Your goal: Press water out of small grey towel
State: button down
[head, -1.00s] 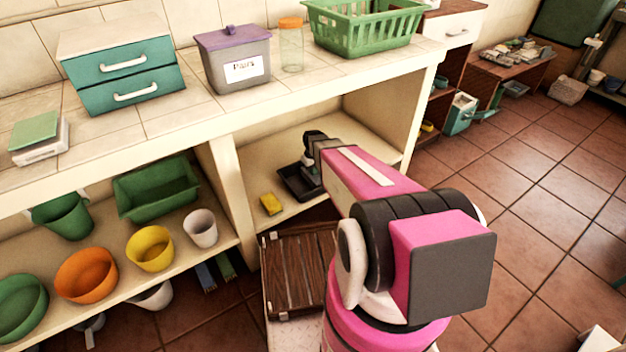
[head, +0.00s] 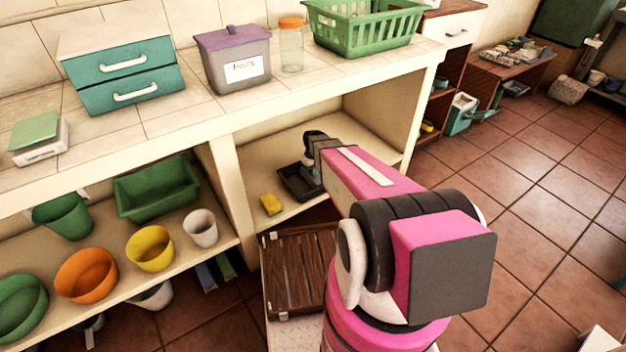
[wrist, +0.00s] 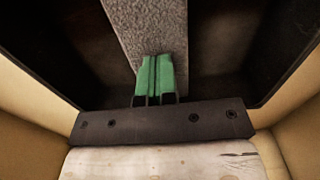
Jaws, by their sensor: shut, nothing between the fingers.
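The small grey towel (wrist: 150,25) shows in the wrist view as a speckled grey strip, running from the top edge down to my fingertips. It lies in a dark tray (wrist: 235,60). My gripper (wrist: 155,62) has green fingers, shut together with nothing between them. The fingertips are over the towel's near part; I cannot tell how firmly they touch it. In the head view the dark tray (head: 289,180) sits on the lower shelf under the counter, with my gripper (head: 312,182) pointing down into it. The towel is not discernible there.
A yellow sponge (head: 271,204) lies left of the tray on the shelf (head: 290,140). The counter above and a shelf wall (head: 232,190) on the left enclose the space. A wooden slatted board (head: 298,270) is below in front. Open tiled floor lies to the right.

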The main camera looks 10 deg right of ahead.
jog(key=shift+f, duration=0.1)
dwell(0.3)
notch_tip(320, 180, up, 8)
dwell(0.8)
